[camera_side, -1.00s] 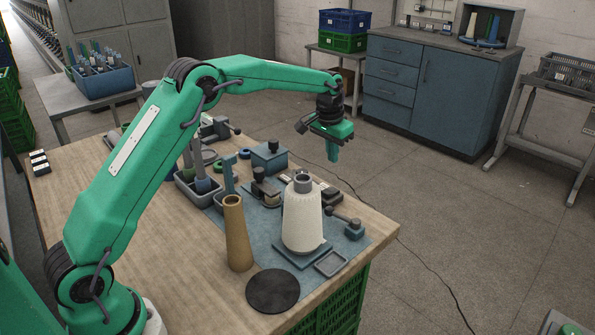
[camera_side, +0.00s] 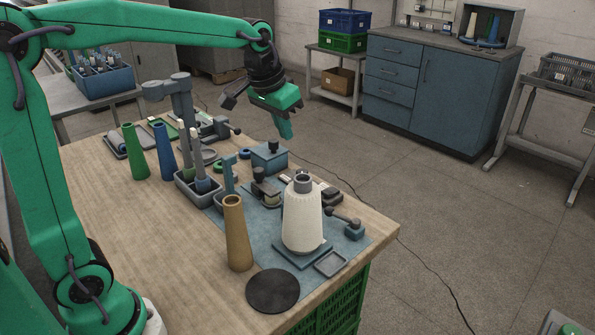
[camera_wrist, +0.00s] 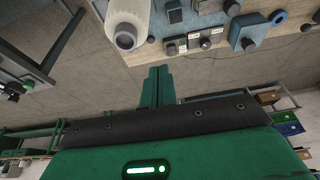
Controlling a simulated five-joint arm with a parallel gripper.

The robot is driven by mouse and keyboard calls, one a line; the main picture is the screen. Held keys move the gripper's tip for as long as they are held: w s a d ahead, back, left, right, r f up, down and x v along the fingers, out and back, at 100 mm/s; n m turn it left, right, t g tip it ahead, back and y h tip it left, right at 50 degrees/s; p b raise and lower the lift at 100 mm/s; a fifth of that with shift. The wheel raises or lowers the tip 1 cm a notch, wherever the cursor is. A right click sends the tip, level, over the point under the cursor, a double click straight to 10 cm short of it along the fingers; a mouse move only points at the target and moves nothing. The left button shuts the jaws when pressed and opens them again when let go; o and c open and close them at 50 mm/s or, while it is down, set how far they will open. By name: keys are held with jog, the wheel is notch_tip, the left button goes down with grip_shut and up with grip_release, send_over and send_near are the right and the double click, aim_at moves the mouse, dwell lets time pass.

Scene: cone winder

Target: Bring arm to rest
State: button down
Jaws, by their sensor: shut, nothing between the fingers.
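My gripper (camera_side: 285,127) is shut and empty. In the side view it hangs in the air above and behind the far edge of the wooden table (camera_side: 105,185), clear of the things on it. In the wrist view its closed green fingers (camera_wrist: 157,85) point toward the table edge at the top of the picture. A white yarn cone (camera_side: 302,222) stands upright on a blue-grey plate near the table's right corner. The cone also shows at the top of the wrist view (camera_wrist: 127,20).
A tan cone (camera_side: 236,235), a green cone (camera_side: 134,152) and a blue cone (camera_side: 164,150) stand on the table. A black disc (camera_side: 272,291) lies at the front. A blue cabinet (camera_side: 440,95) stands behind at the right. Open floor lies between table and cabinet.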

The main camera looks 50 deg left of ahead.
jog(key=s+f+t, duration=0.1)
jog(key=s, duration=0.9)
jog(key=s+d+f, duration=0.1)
jog(key=s+f, duration=0.1)
jog(key=s, duration=0.9)
jog(key=shift+f+t, duration=0.3)
jog(key=shift+t, duration=0.1)
jog(key=shift+d, duration=0.1)
